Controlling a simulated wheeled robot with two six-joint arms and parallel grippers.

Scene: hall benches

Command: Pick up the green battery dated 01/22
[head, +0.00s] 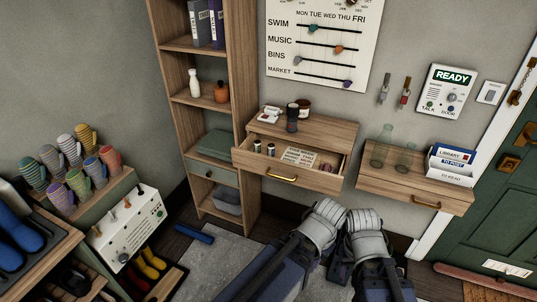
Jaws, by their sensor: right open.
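An open drawer (256,166) under a wooden shelf holds small upright batteries and a printed sheet. Two small dark cylinders with pale parts, a left one (257,146) and a right one (271,149), stand at the drawer's left. They look like batteries, but their colour and dates are too small to make out. Smaller reddish pieces (327,167) lie at the drawer's right. My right gripper (365,224) is open, below and right of the drawer, apart from it. My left gripper (327,212) is beside it, just below the drawer's front; its fingers are unclear.
Jars and a white item stand on the shelf top (333,131) above the drawer. A second shelf (393,183) at the right holds green glasses (380,155) and a letter holder (452,167). A tall bookcase (180,125) stands left. A grey rug (222,252) covers the floor.

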